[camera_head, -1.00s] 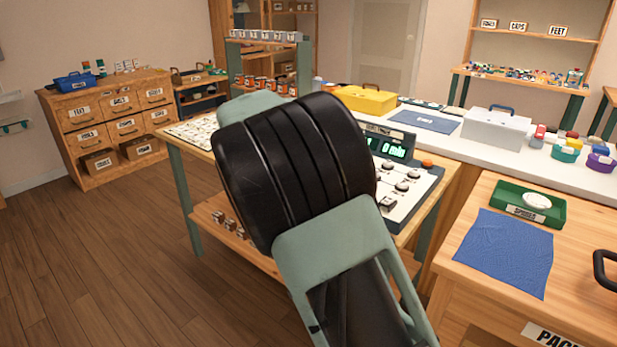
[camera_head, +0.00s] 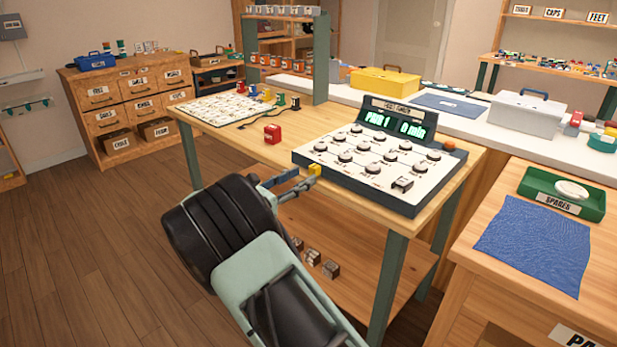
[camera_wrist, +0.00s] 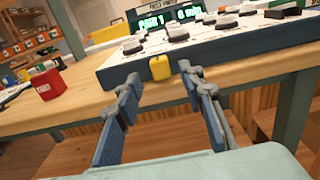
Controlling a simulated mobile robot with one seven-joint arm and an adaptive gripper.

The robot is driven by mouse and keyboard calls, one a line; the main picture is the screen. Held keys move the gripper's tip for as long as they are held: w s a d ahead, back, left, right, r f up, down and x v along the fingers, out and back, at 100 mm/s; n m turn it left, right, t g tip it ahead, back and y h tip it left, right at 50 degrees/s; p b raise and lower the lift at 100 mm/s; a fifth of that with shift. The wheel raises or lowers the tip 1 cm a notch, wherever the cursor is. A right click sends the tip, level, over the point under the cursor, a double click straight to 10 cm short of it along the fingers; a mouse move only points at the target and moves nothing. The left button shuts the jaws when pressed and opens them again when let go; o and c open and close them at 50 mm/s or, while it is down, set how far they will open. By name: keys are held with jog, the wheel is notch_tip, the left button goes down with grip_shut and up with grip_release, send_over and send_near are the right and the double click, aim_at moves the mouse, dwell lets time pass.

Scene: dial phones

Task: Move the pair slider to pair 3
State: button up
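The console (camera_head: 365,205) is a dark box with a white top carrying several round knobs, on the wooden workbench. In the head view my gripper (camera_head: 296,182) is at the bench's front edge.
A red block (camera_head: 272,134) stands on the bench left of the console, with a white sheet (camera_head: 215,110) and small coloured items behind. A lower shelf (camera_head: 340,245) lies beneath the bench. A side table with a blue cloth (camera_head: 530,245) stands at right.

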aim_at(312, 171)
jog(key=shift+b+x, duration=0.3)
jog(key=shift+x, duration=1.6)
grip_shut()
